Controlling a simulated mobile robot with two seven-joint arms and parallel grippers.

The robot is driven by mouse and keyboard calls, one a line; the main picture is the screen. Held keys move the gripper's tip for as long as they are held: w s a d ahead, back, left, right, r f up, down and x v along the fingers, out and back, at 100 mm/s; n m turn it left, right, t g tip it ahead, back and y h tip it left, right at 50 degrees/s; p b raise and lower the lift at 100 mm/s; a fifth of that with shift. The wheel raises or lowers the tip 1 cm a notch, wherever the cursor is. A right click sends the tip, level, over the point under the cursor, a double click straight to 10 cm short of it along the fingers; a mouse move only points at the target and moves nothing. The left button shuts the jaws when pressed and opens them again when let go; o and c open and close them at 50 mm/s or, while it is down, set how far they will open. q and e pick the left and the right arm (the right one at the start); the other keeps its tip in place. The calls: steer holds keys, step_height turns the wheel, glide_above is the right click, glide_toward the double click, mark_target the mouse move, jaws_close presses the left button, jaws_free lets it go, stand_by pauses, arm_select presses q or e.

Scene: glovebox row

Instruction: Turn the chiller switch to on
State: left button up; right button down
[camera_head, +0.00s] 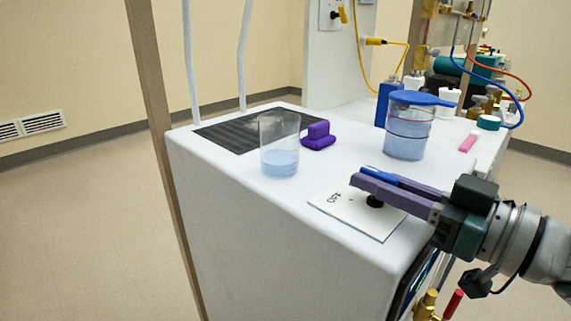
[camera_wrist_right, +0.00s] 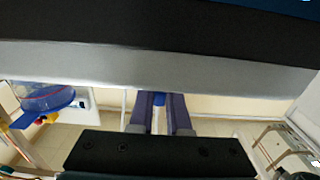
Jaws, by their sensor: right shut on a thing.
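The chiller switch has a white plate (camera_head: 340,205) with the word OFF on its left part, lying on top of the white cabinet near its front edge. A black stem (camera_head: 375,201) rises from the plate under a blue handle (camera_head: 379,174). My right gripper (camera_head: 362,177) comes in from the right with its purple fingers shut on the blue handle. In the right wrist view the fingers (camera_wrist_right: 160,103) have a bit of blue between them. The fingers hide part of the handle and any ON mark. My left gripper is not in view.
A glass beaker (camera_head: 279,155) with pale blue liquid, a purple block (camera_head: 318,136) and a blue-lidded container (camera_head: 405,137) stand behind the switch on the cabinet top (camera_head: 345,160). A dark grille (camera_head: 240,130) lies at the back left. Bottles and hoses crowd the back right.

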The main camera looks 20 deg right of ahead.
stand_by(0.4)
steer(key=shift+r+m+t+h+p, duration=0.25)
steer(key=shift+m+t+h+p, duration=0.15)
steer(key=shift+m+h+p, duration=0.45)
steer(key=shift+a+m+h+p, duration=0.1)
steer(key=shift+m+h+p, duration=0.45)
steer(key=shift+h+p, duration=0.5)
steer(key=m+h, duration=0.1)
steer(key=h, duration=0.2)
steer(key=shift+f+m+t+p, duration=0.15)
steer(key=shift+m+t+p, duration=0.15)
steer(key=shift+m+p, duration=0.1)
steer(key=shift+m+h, duration=0.7)
steer(key=shift+h, duration=0.4)
steer(key=c, duration=0.9)
jaws_free()
steer(key=shift+f, duration=0.1)
